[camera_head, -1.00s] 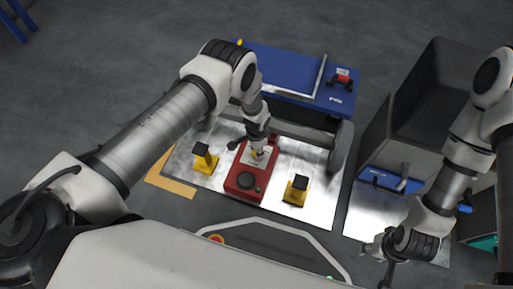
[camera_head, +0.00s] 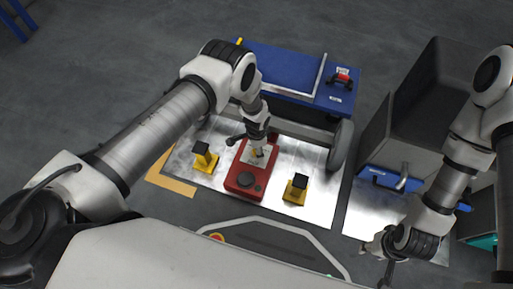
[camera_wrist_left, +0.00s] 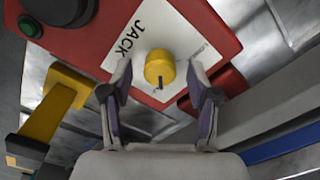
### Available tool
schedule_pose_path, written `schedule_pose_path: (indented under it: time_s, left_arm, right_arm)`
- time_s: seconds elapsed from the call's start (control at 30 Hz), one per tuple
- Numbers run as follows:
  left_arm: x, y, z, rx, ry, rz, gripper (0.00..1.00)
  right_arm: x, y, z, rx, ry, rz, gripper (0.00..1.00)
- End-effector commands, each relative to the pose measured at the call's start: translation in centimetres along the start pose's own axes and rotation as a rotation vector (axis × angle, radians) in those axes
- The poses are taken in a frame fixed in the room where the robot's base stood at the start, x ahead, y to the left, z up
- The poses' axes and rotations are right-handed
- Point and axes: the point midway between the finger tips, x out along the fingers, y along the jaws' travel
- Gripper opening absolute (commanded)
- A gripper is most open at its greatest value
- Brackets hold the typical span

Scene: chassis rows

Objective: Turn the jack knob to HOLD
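The red control box (camera_head: 240,185) sits on the metal floor plate below the blue chassis. In the left wrist view its white label (camera_wrist_left: 128,42) reads JACK; smaller lettering on it is unreadable. The round yellow jack knob (camera_wrist_left: 159,66) sits on this label, with a dark pointer mark toward the bottom of the picture. My left gripper (camera_wrist_left: 161,82) is open, one finger on each side of the knob, with visible gaps. In the head view, my left gripper (camera_head: 258,150) is over the box's far end. My right gripper (camera_head: 388,270) hangs at lower right, well away; its fingers are unclear.
Yellow posts with black tops stand left (camera_head: 204,157) and right (camera_head: 297,188) of the box. The blue chassis (camera_head: 285,75) with a grey wheel (camera_head: 342,145) is beyond it. A black round button (camera_wrist_left: 60,8) and green button (camera_wrist_left: 29,26) are on the box. A grey bin (camera_head: 430,95) stands right.

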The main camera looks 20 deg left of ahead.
Motion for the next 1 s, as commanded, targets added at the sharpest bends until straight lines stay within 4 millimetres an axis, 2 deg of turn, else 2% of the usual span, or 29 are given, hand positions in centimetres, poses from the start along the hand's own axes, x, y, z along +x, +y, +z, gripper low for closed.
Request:
schedule_pose_path:
  time_s: [0.27,0.37,0.6,0.7,0.83,1.0]
  left_arm:
    - [-0.8,-0.1,-0.1,-0.001,0.001,-0.001,0.6]
    - [-2.4,-0.1,-0.1,-0.001,0.001,-0.002,0.6]
    - [-8.6,-0.1,-0.1,0.0,0.0,-0.002,0.6]
    - [-10.5,-0.1,-0.1,-0.001,0.001,-0.002,0.6]
    - [-11.8,0.0,0.0,-0.001,0.0,-0.001,0.6]
    - [-12.0,0.0,0.0,0.0,-0.001,0.0,0.6]
  right_arm:
    - [0.0,0.0,0.0,0.0,0.0,0.0,0.4]
    - [0.0,0.0,0.0,0.0,0.0,0.0,0.4]
    - [0.0,0.0,0.0,0.0,0.0,0.0,0.4]
    - [0.0,0.0,0.0,0.0,0.0,0.0,0.4]
    - [0.0,0.0,0.0,0.0,0.0,0.0,0.4]
    - [0.0,0.0,0.0,0.0,0.0,0.0,0.4]
